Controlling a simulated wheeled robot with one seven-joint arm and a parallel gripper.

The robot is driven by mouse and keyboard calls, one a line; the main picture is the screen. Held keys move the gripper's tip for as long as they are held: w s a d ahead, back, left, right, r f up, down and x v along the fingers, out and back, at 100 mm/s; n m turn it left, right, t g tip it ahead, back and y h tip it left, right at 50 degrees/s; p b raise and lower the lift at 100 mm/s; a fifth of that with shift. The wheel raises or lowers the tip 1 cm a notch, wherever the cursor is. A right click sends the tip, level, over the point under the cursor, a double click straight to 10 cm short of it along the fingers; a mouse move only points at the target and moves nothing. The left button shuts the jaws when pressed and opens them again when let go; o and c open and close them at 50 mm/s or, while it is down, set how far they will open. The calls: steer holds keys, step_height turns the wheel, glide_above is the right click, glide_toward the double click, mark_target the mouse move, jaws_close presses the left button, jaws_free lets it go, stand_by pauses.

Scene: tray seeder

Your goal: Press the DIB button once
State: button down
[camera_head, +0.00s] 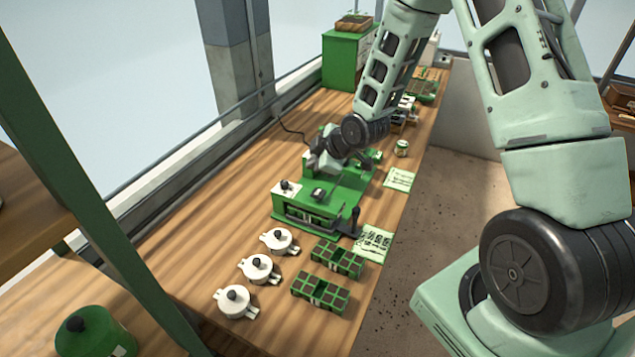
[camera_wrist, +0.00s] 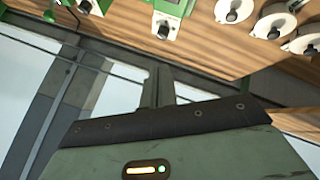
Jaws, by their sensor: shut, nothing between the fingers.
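The green seeder machine (camera_head: 345,190) stands on the wooden bench in the middle of the head view. Its near left corner has a pale panel with a black knob (camera_head: 286,186), which also shows at the top of the wrist view (camera_wrist: 164,29). A small black block (camera_head: 319,194) sits on the machine's top. I cannot read any DIB label, so I cannot tell which control is the DIB button.
Three white round parts with black knobs (camera_head: 259,268) lie in front of the machine, beside two green cell trays (camera_head: 320,292). A black lever (camera_head: 354,220) stands at the machine's front right corner. Printed cards (camera_head: 372,243) lie on the right bench edge. A window wall runs along the left.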

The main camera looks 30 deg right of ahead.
steer(key=d, duration=0.1)
steer(key=w+d, duration=0.1)
steer(key=d, duration=0.1)
steer(key=shift+f+t, duration=0.2)
steer(key=shift+t, duration=0.2)
steer(key=shift+f, duration=0.1)
steer(key=b, duration=0.5)
glide_above(321, 194)
step_height(321, 194, down, 8)
steer(key=shift+r, duration=0.2)
steer(key=shift+f+b, duration=0.45)
steer(key=shift+f, duration=0.05)
stand_by(1.2)
steer(key=shift+f+b, duration=0.4)
steer(key=shift+b, duration=0.15)
